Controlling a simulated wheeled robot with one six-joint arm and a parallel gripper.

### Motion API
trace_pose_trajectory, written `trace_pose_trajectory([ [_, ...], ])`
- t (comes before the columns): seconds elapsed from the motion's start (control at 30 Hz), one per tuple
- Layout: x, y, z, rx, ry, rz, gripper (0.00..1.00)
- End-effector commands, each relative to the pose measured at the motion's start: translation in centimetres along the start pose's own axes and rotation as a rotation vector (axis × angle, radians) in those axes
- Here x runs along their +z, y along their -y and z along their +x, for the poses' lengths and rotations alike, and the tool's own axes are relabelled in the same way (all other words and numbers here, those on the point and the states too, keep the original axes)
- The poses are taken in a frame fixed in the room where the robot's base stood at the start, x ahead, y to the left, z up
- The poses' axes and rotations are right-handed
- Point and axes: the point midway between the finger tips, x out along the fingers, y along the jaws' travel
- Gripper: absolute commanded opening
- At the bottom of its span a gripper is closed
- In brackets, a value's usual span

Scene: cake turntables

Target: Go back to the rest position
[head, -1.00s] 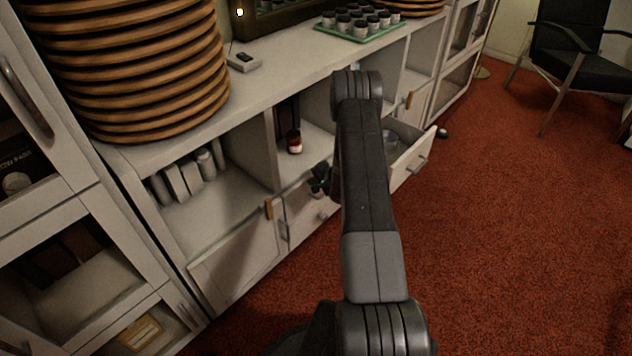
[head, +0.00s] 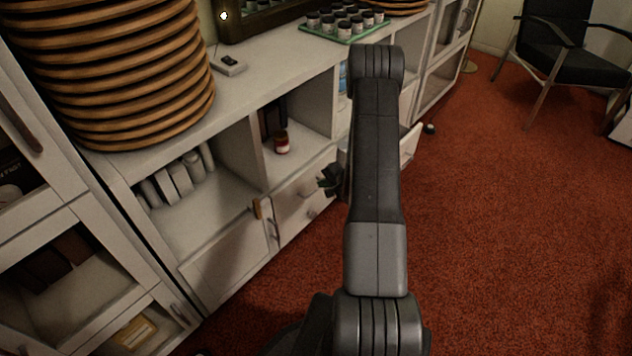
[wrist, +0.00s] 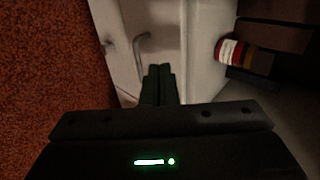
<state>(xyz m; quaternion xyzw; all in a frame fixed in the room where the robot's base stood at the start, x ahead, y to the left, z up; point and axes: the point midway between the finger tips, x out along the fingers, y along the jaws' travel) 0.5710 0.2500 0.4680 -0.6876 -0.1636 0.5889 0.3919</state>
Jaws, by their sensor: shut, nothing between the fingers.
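My gripper (head: 328,181) shows small and dark in the head view, in front of the white cabinet (head: 222,262), just left of my forearm. In the wrist view its two fingers (wrist: 158,84) are together with nothing between them. They point toward a white cabinet front with a grey handle (wrist: 139,44). I cannot tell whether they touch it. My arm hides part of the cabinet and most of an open drawer (head: 410,147) in the head view.
A red and white jar (head: 281,143) stands in an open shelf bay near the gripper. A stack of round wooden boards (head: 130,75), a green tray (head: 312,31) with several small jars and a small grey device (head: 229,66) are on the cabinet top. Red carpet (head: 510,230) lies open to the right.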

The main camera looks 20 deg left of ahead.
Motion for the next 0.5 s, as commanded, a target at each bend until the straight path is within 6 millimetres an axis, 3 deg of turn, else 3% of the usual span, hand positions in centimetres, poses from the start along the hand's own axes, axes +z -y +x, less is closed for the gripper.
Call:
trace_pose_trajectory([
  [0.17, -0.01, 0.00, -0.82, -0.001, 0.000, 0.000, 0.00],
  [0.5, 0.01, -0.06, -0.53, 0.000, 0.000, 0.000, 0.00],
])
